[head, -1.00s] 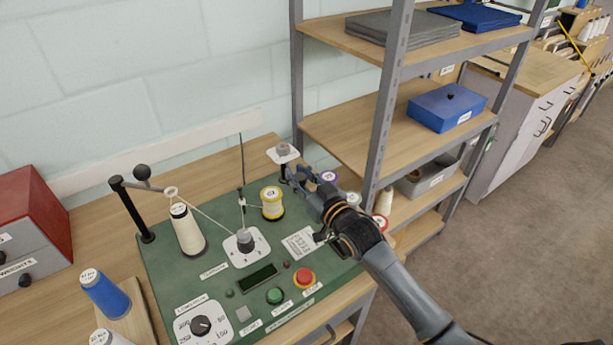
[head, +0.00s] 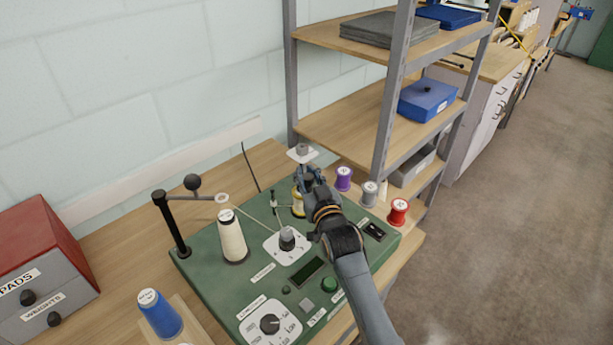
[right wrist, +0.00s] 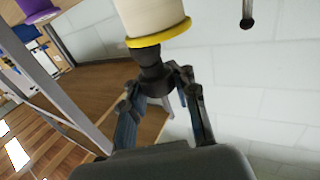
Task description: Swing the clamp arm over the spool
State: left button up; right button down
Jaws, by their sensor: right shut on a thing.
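The yellow spool (head: 298,204) stands on the green machine board (head: 206,268), partly hidden behind my right gripper. A small white plate with a grey knob (head: 301,153), seemingly the clamp's top, shows just above my gripper. My right gripper (head: 308,180) is beside and in front of the spool, below that plate. In the right wrist view my right gripper (right wrist: 161,84) is shut on a dark knob (right wrist: 152,68). A pale round body with a yellow rim (right wrist: 155,28) shows just above the knob. How the knob joins the clamp arm is hidden. My left gripper is out of view.
A cream cone (head: 232,238) and a guide post (head: 172,226) with a thread arm stand left on the board. Purple (head: 343,179), grey (head: 369,193) and red (head: 398,212) spools stand at right. A metal shelf (head: 392,90) rises close behind the gripper.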

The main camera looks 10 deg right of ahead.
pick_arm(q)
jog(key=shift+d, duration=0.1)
pick_arm(e)
jog(key=shift+s+f, duration=0.1)
jog(key=shift+f, duration=0.35)
jog(key=c, duration=1.4)
grip_release()
jog(key=o, duration=0.4)
jog(key=shift+s+r, duration=0.1)
jog(key=shift+r, duration=0.05)
jog(key=shift+s+r, duration=0.1)
jog(key=shift+r, duration=0.15)
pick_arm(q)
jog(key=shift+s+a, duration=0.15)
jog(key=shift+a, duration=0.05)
pick_arm(e)
jog(key=s+d, duration=0.1)
jog(key=s, duration=1.1)
jog(key=shift+d+f, duration=0.1)
